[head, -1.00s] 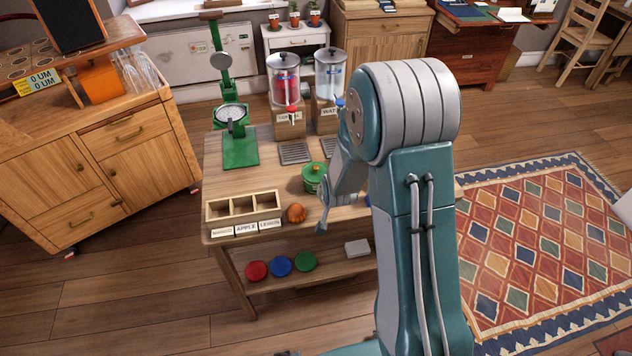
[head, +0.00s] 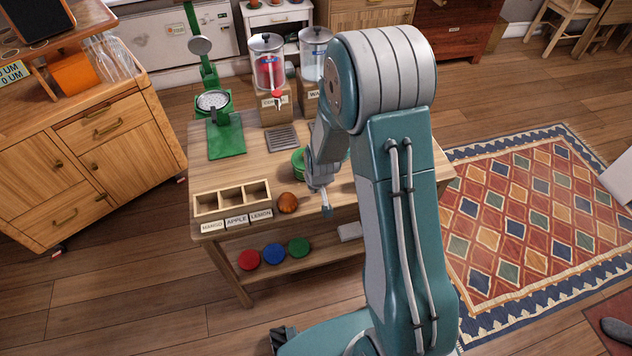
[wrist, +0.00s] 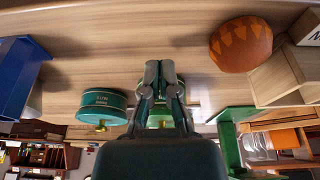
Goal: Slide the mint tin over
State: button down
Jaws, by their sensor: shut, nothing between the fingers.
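My gripper (head: 326,211) is shut and empty, pointing down at the near edge of the wooden table, right of the round orange object. In the wrist view my closed fingers (wrist: 160,70) point up over bare wood. A round teal tin (wrist: 102,108) with a gold knob and a pale label stands left of the fingers, apart from them. Its label is upside down and too small to read surely. A second, green tin (wrist: 158,122) is mostly hidden behind the fingers. In the head view a green tin (head: 298,163) is partly covered by my arm. I cannot tell which is mint.
The orange object (head: 288,203) sits beside a wooden divided box (head: 207,205) with fruit labels. A blue object (wrist: 18,75) stands at left in the wrist view. A green press (head: 224,140) and drink dispensers (head: 268,68) stand at the back. Red, blue and green discs lie below.

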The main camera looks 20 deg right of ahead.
aim_at(314, 195)
jog(key=x, duration=0.3)
jog(key=w, duration=0.2)
jog(key=shift+w+r, duration=0.2)
jog(key=shift+w, duration=0.2)
jog(key=shift+w+a, duration=0.1)
jog(key=shift+w, duration=0.45)
